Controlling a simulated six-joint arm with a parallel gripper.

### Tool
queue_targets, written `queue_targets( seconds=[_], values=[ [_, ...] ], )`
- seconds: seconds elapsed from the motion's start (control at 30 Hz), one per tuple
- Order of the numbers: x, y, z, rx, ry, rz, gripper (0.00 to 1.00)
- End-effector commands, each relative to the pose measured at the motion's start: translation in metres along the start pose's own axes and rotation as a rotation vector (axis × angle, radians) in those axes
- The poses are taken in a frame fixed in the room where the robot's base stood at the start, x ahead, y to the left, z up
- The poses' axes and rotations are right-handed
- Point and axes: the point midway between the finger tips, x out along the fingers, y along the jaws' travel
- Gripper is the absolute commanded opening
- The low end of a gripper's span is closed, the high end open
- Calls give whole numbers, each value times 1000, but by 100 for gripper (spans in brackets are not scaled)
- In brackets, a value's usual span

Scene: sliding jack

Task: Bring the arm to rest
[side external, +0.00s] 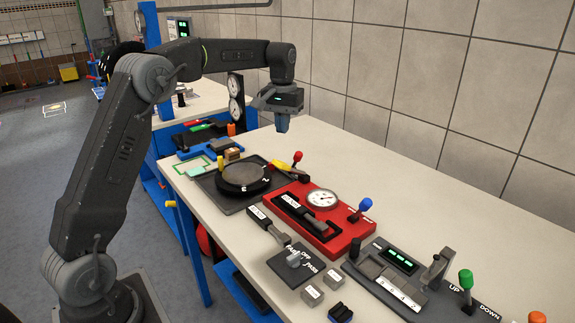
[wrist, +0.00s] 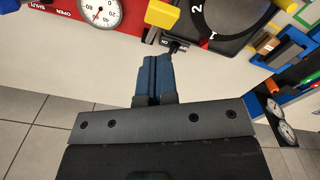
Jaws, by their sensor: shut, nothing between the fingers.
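My gripper (side external: 282,122) hangs from my arm above the back part of the white table (side external: 440,177), pointing down. In the wrist view its blue fingers (wrist: 153,75) are closed together with nothing between them. The fingers look clear of every device in the side view. A red device (side external: 325,238) with a round gauge (side external: 322,198), a black handle and a blue-knobbed lever (side external: 364,205) lies in front of my gripper. It also shows at the upper left of the wrist view (wrist: 128,18).
A black turntable (side external: 242,177) with a red-knobbed lever (side external: 297,157) stands left of the red device. A grey panel (side external: 395,285) with a green display and green-knobbed lever (side external: 466,280) is at the front right. The table strip along the tiled wall is bare.

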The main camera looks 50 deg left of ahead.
Motion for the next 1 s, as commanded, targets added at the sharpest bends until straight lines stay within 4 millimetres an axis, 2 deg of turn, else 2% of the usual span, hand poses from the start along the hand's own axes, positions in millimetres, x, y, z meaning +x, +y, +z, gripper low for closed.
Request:
queue_targets(
  seconds=[0.2, 0.27, 0.37, 0.5, 0.67, 0.83, 1.0],
  values=[
    [-7, 3, 8, 14, 14, 3, 0],
    [-16, 7, 19, 32, 30, 6, 0],
    [-35, 15, 49, 78, 74, 16, 0],
    [-57, 23, 106, 159, 148, 33, 0],
    [-67, 25, 173, 253, 235, 55, 0],
    [-60, 19, 244, 350, 327, 81, 0],
    [-36, 8, 304, 439, 411, 106, 0]
  ],
)
